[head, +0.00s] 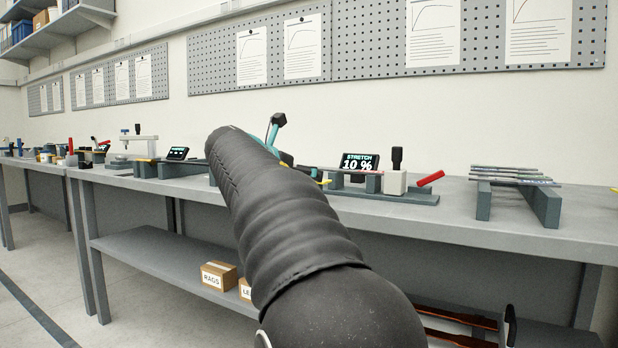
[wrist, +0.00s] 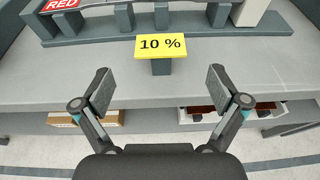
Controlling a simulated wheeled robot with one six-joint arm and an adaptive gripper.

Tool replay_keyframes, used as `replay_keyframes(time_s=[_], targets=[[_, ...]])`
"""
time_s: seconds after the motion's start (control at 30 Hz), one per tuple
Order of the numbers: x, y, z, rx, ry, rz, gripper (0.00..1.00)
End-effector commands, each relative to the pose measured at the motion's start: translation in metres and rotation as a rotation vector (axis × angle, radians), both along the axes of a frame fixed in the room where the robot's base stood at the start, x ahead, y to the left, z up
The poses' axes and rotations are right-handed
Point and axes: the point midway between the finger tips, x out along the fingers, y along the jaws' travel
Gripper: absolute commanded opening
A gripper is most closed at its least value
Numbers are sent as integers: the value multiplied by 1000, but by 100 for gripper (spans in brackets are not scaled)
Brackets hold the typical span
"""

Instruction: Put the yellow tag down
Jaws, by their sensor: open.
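The yellow tag (wrist: 160,45), printed "10 %", shows in the wrist view, resting on a small grey block (wrist: 161,67) at the front of the bench. My gripper (wrist: 160,82) is open and empty. Its two fingers are spread wide, one to each side and on the near side of the tag, not touching it. In the head view a small yellow edge (head: 325,182) shows just right of my arm, probably the tag. My gripper is mostly hidden behind my arm there.
A grey fixture (wrist: 190,28) with upright posts and a red label stands just behind the tag. In the head view, a "STRETCH 10 %" display (head: 360,162), a red-handled lever (head: 430,178) and a rack of strips (head: 512,175) stand on the bench (head: 455,215).

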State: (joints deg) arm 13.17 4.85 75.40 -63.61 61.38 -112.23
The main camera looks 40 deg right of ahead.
Motion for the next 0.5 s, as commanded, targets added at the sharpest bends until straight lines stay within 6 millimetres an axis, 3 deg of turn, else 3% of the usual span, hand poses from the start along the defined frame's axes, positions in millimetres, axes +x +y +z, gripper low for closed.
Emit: replay_keyframes(time_s=[0.2, 0.5], targets=[[-12, 32, 12, -1, -1, 2, 97], [-17, 44, 15, 0, 0, -1, 97]])
